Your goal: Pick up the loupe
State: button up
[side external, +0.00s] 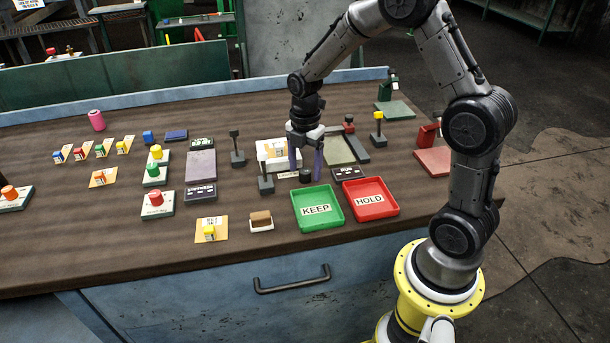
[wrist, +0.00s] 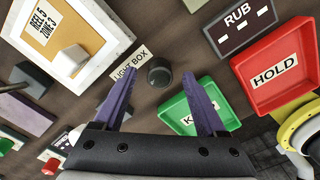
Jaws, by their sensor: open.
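The loupe appears to be the small dark round cylinder (side external: 305,176) standing on the table behind the green KEEP tray (side external: 337,218). In the wrist view the dark cylinder (wrist: 159,73) is beside the LIGHT BOX label (wrist: 130,66). My gripper (side external: 305,171) points down over this spot with its two purple fingers spread. In the wrist view, my gripper (wrist: 162,77) is open and empty, and the cylinder shows between the fingertips, slightly ahead of them. I cannot tell how high the tips are above the table.
The red HOLD tray (side external: 390,207) is right of the KEEP tray. A dark RUB block (side external: 348,173) stands close behind them. The white light box (side external: 264,152) is just behind and left. A dark upright stand (side external: 265,182) is close on the left. Several colored stamps fill the left side.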

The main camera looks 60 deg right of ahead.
grip_shut()
dwell(0.3)
jog(key=shift+r, duration=0.15)
